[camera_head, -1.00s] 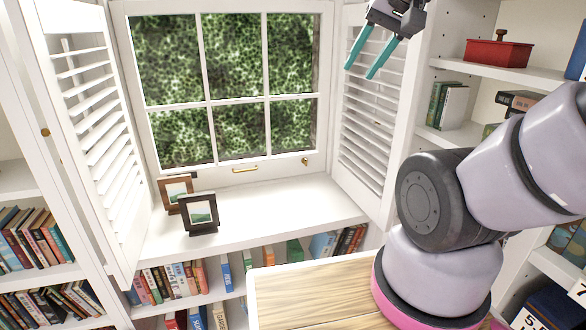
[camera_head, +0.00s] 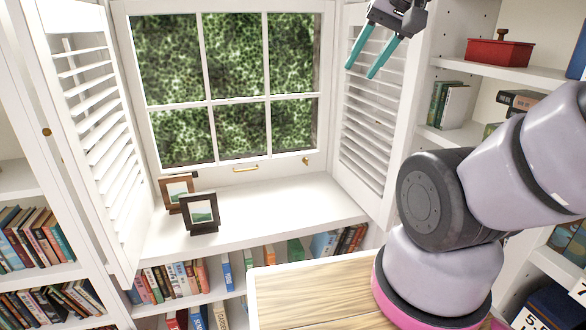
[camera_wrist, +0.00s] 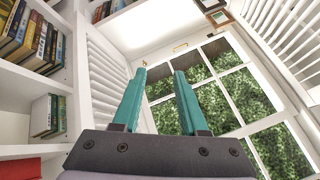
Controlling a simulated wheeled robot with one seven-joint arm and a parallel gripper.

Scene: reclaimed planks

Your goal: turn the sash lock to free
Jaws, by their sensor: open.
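The sash lock (camera_head: 306,160) is a small brass piece on the bottom rail of the white window (camera_head: 230,167), near its right corner. It is too small for me to tell which way it is turned. A brass handle (camera_head: 245,169) sits on the same rail, left of the lock. My gripper (camera_head: 360,66) is open and empty, with two teal fingers, high in front of the right shutter, above and to the right of the lock. In the wrist view my gripper (camera_wrist: 160,75) points toward the window and sill, touching nothing.
Louvred shutters stand open at the left (camera_head: 95,130) and right (camera_head: 368,120) of the window. Two picture frames, one brown (camera_head: 176,192) and one dark (camera_head: 200,213), stand on the left of the white sill (camera_head: 270,210). The sill's right part is clear. Bookshelves flank both sides.

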